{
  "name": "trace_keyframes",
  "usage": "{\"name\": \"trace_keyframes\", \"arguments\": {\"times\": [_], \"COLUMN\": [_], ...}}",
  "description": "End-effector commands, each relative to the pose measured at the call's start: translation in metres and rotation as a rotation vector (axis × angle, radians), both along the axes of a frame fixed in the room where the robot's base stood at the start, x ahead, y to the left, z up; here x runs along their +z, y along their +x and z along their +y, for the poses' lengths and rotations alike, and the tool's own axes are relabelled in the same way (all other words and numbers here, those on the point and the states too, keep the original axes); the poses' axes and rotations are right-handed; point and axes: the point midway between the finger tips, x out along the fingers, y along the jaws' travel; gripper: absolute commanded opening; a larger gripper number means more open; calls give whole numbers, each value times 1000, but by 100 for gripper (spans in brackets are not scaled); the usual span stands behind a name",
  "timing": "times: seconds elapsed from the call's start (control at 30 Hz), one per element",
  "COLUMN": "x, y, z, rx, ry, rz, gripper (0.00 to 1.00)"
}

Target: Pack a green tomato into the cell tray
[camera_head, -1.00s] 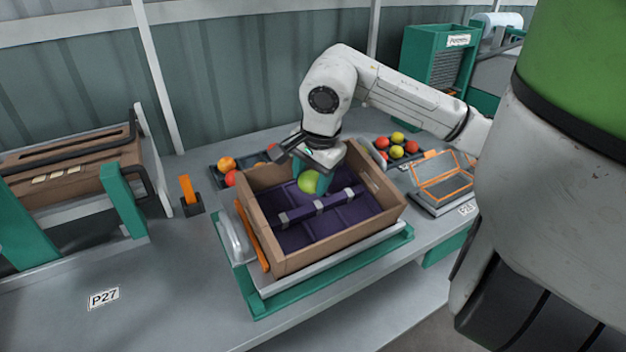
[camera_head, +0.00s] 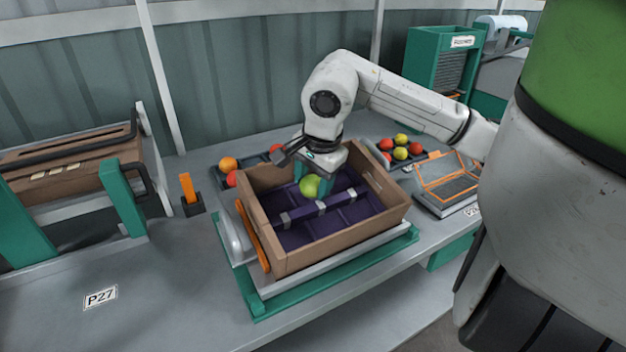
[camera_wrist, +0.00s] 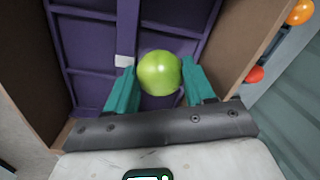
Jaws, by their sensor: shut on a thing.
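A green tomato (camera_head: 310,186) is held between the green fingers of my gripper (camera_head: 318,184), inside the upper part of the cardboard box (camera_head: 300,256). In the wrist view the tomato (camera_wrist: 159,73) sits between the two fingertips of my gripper (camera_wrist: 155,84), which are shut on it. The purple cell tray (camera_head: 346,219) lies in the box, and its cells that show look empty. The tray also shows below the tomato in the wrist view (camera_wrist: 92,58). The tomato appears above the tray; whether it touches a cell is unclear. The cells behind my gripper are hidden.
The box walls stand close around my gripper. A dark tray at the back left holds orange and red tomatoes (camera_head: 228,164). Another at the right holds red and yellow-green ones (camera_head: 401,153). An orange-framed device (camera_head: 446,180) stands at the right. The bench at front left is clear.

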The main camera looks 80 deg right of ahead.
Motion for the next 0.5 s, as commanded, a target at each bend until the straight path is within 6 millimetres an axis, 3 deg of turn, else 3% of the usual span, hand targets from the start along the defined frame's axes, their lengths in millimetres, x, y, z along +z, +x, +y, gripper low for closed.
{"name": "trace_keyframes", "arguments": {"times": [0.1,0.13,0.43,0.5], "x": [-4,-4,-4,-4], "y": [-1,-1,-1,-1], "z": [1,1,1,1], "rx": [1,1,0,0], "ry": [4,4,4,4], "rz": [6,6,7,7], "gripper": [39,54,83,83]}}
